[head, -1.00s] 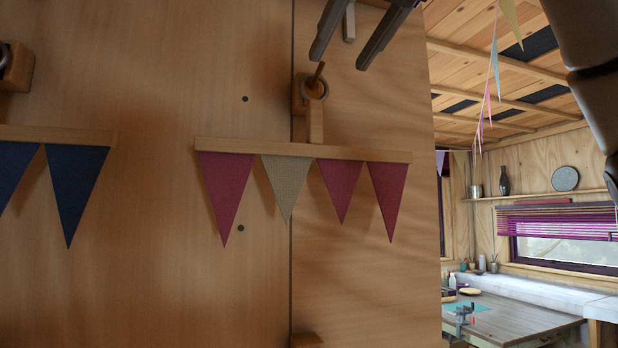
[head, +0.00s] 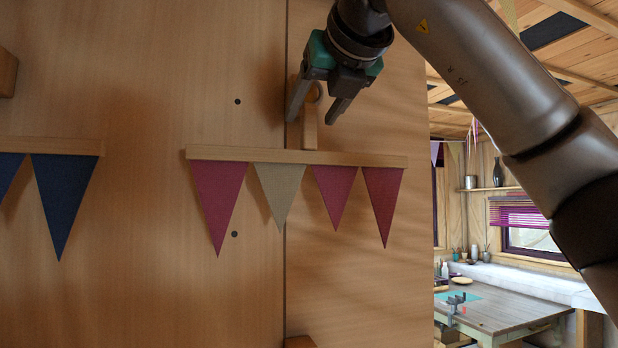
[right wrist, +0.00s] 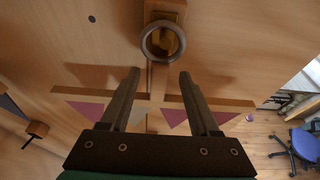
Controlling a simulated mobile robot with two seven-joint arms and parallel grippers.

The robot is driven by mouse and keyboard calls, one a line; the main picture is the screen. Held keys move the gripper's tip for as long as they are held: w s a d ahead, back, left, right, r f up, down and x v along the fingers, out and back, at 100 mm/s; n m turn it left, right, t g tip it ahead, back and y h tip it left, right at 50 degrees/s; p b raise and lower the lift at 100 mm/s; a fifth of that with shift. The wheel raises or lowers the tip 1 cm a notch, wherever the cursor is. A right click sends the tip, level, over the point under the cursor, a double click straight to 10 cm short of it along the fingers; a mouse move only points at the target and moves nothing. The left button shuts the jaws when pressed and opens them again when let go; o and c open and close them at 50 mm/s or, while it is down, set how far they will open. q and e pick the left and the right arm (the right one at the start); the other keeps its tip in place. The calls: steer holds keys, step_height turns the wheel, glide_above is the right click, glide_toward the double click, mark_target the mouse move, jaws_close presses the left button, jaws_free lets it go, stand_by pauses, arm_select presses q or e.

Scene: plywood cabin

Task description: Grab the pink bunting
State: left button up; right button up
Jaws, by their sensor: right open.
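The pink bunting (head: 220,198) hangs on the plywood wall. It is a wooden bar (head: 240,155) with pink triangular flags and one beige flag (head: 280,190), and a short wooden upright (head: 309,130) rises from the bar. My right gripper (head: 313,115) is open, its fingers pointing down on either side of the upright. In the right wrist view, the fingers (right wrist: 155,85) are spread, with the upright and a ring (right wrist: 162,41) on a wooden block between or beyond them. I cannot tell if they touch it. My left gripper is not in view.
A second bunting with dark blue flags (head: 62,195) hangs to the left. A small wooden block (head: 299,342) juts from the wall below. At the right are a workbench (head: 500,308) and a window (head: 530,235). A blue chair (right wrist: 305,142) shows in the right wrist view.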

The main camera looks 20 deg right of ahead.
steer(key=x, duration=0.2)
steer(key=shift+w+f+p, duration=0.1)
steer(key=shift+w+p, duration=0.2)
steer(key=shift+w, duration=0.1)
steer(key=shift+s, duration=0.1)
jaws_close()
stand_by(1.0)
